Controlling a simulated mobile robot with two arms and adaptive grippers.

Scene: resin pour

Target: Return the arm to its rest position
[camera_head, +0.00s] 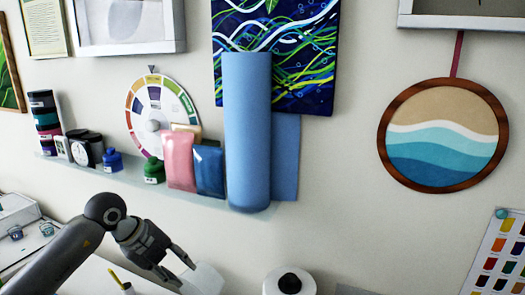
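My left arm comes in from the bottom left over the white work surface. Its gripper (186,275) points down and to the right, with its two dark fingers spread apart. A pale, angular object (206,281) shows just beyond the fingertips at the bottom edge. I cannot tell whether the fingers touch it. My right arm and gripper are not in view.
A wall shelf (120,182) holds small bottles, pink and blue pouches and a tall blue roll (248,130). A white cylindrical item (289,283) stands at the bottom centre. A yellow-tipped tool (117,279) is near the arm.

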